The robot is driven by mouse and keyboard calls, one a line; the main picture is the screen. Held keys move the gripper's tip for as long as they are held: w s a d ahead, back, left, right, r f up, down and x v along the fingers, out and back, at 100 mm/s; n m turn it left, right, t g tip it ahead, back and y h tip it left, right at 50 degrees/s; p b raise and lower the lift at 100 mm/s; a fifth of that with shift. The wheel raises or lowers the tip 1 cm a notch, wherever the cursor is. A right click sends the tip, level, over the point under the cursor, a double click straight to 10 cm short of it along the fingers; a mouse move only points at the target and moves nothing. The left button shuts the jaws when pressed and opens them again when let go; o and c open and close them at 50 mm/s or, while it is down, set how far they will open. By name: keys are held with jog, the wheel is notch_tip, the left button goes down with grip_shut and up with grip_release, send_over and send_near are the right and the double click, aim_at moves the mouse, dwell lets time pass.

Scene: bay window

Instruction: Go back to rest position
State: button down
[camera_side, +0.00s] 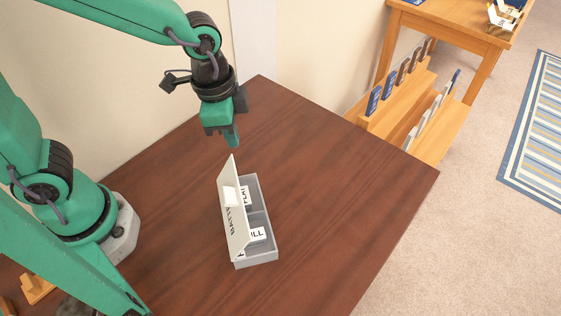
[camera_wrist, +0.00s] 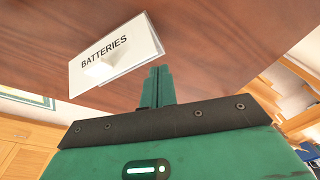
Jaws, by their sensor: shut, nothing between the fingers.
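My gripper (camera_side: 233,140) is green, shut and empty, and points down above the dark wooden table (camera_side: 330,190). In the side view it is in the air behind a small grey box (camera_side: 262,258). The box has a lid (camera_side: 231,215) standing open, tilted up along its left side. White labels, one partly reading "ILL" (camera_side: 257,234), show in its compartments. In the wrist view the lid (camera_wrist: 115,55) shows the word "BATTERIES", beyond and left of my shut fingertips (camera_wrist: 160,72). The fingers are apart from the box.
A wooden rack (camera_side: 400,105) with upright blue and brown items stands on the floor beyond the table's right edge. A small wooden table (camera_side: 460,25) is behind it. A striped rug (camera_side: 535,140) lies at right. The table's right part is clear.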

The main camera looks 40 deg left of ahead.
jog(key=s+a+r+n+t, duration=0.4)
jog(key=s+a+r+n, duration=0.2)
jog(key=a+r+n, duration=0.3)
jog(key=shift+a+r+n+t+y, duration=0.3)
jog(key=shift+a+r, duration=0.3)
jog(key=shift+a, duration=1.75)
jog(key=shift+s+d, duration=0.1)
jog(key=s+d+f+m+g, duration=0.2)
jog(key=s+d+m, duration=0.1)
jog(key=d, duration=0.4)
jog(key=s+d+f+m+g, duration=0.1)
jog(key=s+d+f+m, duration=0.1)
jog(key=d+m, duration=0.3)
jog(key=s+d+f+m+g, duration=0.2)
jog(key=s+d+m, duration=0.2)
jog(key=d, duration=0.5)
jog(key=shift+f+g, duration=0.25)
jog(key=shift+g, duration=0.05)
jog(key=shift+a+f, duration=0.1)
